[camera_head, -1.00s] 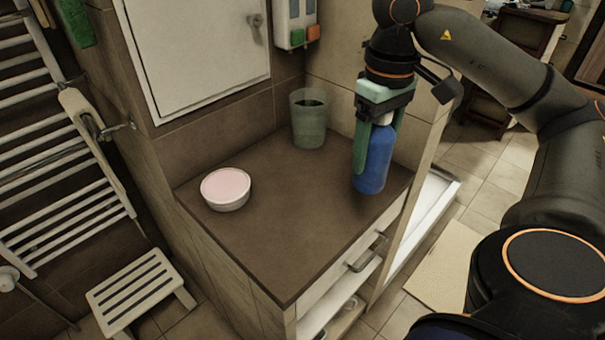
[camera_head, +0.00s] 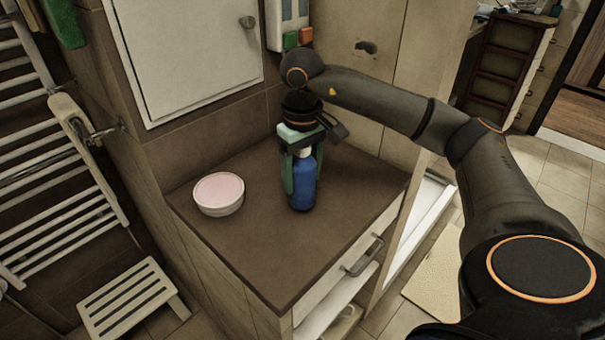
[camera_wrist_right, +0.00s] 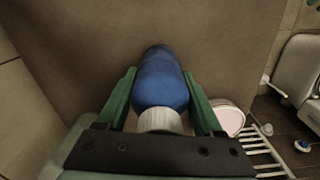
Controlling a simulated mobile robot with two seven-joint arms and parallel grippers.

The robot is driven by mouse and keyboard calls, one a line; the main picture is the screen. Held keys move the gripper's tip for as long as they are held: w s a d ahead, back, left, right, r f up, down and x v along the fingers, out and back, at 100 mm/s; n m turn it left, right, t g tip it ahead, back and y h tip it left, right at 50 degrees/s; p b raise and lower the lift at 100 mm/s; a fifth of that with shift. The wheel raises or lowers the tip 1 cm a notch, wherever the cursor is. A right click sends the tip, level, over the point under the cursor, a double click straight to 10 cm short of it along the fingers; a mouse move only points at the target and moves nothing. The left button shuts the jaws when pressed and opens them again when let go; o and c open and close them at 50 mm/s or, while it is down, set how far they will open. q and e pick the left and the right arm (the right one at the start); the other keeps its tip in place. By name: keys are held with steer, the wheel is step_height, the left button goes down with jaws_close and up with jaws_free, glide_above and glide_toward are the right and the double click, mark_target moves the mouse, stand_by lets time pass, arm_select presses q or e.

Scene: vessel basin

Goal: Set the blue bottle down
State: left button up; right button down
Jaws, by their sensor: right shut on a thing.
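The blue bottle (camera_head: 302,184) with a white cap is upright over the brown cabinet top (camera_head: 262,254). My right gripper (camera_head: 302,172) is shut on it from above, with green fingers on both sides near the cap. In the right wrist view the bottle (camera_wrist_right: 161,82) sits between the two green fingers (camera_wrist_right: 162,108). I cannot tell whether its base touches the cabinet top. My left gripper is not in view.
A round white tub with a pink top (camera_head: 218,193) stands on the cabinet top left of the bottle. The front and right of the top are clear. A wall cabinet (camera_head: 190,50) and dispenser (camera_head: 288,22) are behind. The green cup is hidden behind my gripper.

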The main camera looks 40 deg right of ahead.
steer(key=shift+f, duration=0.4)
steer(key=shift+f, duration=0.25)
steer(key=shift+c, duration=0.2)
jaws_free()
steer(key=shift+r, duration=0.1)
